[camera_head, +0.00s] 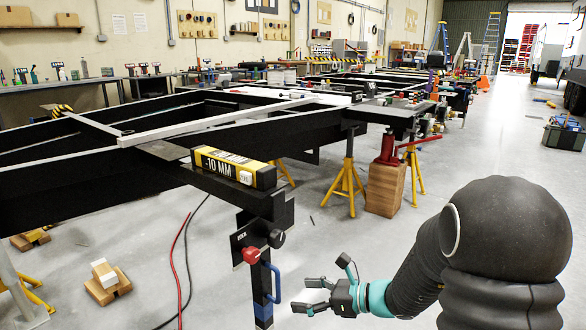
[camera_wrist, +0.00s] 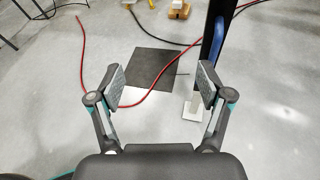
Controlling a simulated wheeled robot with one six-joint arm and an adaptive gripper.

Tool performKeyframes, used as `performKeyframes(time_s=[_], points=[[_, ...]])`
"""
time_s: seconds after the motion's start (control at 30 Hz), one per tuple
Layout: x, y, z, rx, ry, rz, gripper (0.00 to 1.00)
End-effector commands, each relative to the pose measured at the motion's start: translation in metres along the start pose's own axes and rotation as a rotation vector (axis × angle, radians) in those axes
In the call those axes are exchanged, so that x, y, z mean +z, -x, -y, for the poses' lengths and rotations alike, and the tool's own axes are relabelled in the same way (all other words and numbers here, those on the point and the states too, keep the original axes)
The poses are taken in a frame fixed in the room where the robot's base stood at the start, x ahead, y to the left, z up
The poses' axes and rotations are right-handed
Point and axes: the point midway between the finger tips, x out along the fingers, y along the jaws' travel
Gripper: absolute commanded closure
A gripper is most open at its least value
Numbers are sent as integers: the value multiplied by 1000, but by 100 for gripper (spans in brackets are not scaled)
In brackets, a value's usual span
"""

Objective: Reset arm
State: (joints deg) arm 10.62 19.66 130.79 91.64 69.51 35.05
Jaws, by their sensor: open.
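My gripper (camera_head: 314,297) is at the lower middle of the head view, to the right of a black post with a blue handle. Its fingers are apart and nothing is between them. In the wrist view my gripper (camera_wrist: 160,88) is also open and empty, above the grey floor. My dark arm fills the lower right of the head view.
The black chassis (camera_head: 60,178) carries a yellow and black box marked "-10 MM" (camera_head: 233,169). The post has a red knob (camera_head: 251,254) and a blue handle (camera_head: 272,281). A red hose (camera_wrist: 82,50) and a dark square (camera_wrist: 152,68) lie on the floor. A red jack (camera_head: 388,147) stands on a wooden block.

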Motion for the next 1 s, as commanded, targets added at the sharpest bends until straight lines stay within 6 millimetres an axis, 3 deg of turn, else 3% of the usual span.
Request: performKeyframes(time_s=[0.2, 0.4, 0.67, 1.0], points=[[-26, 26, -68, 247, 453, -251, 22], [-42, 72, -113, 488, 906, -462, 22], [-44, 140, -138, 753, 1426, -722, 22], [-10, 210, -152, 909, 1862, -1044, 22]])
